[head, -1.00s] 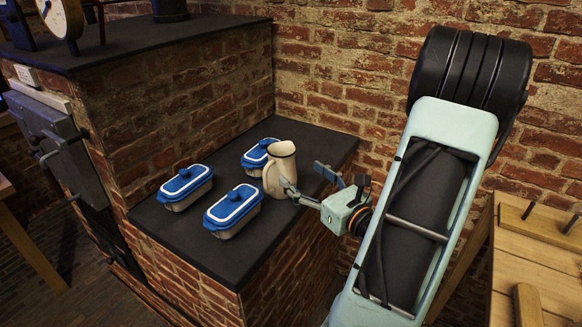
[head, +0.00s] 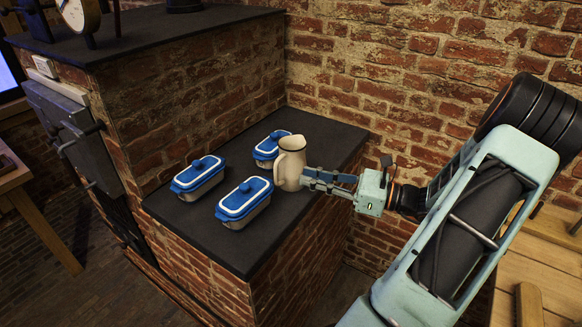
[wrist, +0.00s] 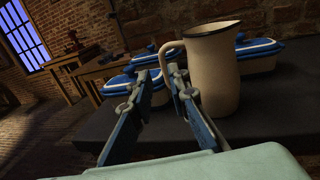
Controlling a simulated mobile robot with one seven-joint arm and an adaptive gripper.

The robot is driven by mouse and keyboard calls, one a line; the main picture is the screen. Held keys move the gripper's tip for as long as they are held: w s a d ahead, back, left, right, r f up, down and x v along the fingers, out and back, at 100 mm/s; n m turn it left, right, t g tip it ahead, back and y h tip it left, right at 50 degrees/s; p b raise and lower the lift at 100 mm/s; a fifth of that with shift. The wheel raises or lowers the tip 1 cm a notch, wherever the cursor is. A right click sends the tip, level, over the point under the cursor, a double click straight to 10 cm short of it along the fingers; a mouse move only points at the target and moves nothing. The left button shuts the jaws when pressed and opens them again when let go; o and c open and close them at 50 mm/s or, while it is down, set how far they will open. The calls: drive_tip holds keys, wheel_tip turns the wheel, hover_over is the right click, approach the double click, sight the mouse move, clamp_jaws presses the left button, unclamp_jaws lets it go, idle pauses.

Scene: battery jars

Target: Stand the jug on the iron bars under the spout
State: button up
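A cream enamel jug (head: 291,170) with a dark rim stands upright on the dark slab top of a brick ledge. In the wrist view the jug (wrist: 213,75) is right of centre, its looped handle turned left toward my fingers. My gripper (head: 306,179) is low beside the jug's right side in the head view. In the wrist view my gripper (wrist: 156,76) has its two fingers apart, with the handle near the right fingertip. Whether they touch is unclear. I cannot make out the iron bars or the spout.
Blue-lidded dishes stand close by: one at the left (head: 197,177), one in front (head: 244,203) and one behind (head: 270,146). The dark slab (head: 180,212) is bare along its front edge. Brick walls rise behind and left. A wooden bench (head: 540,270) is at right.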

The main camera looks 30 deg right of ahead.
sight(276, 184)
drive_tip(key=x, duration=1)
drive_tip(key=shift+d+f, duration=0.1)
drive_tip(key=shift+f, duration=0.1)
clamp_jaws()
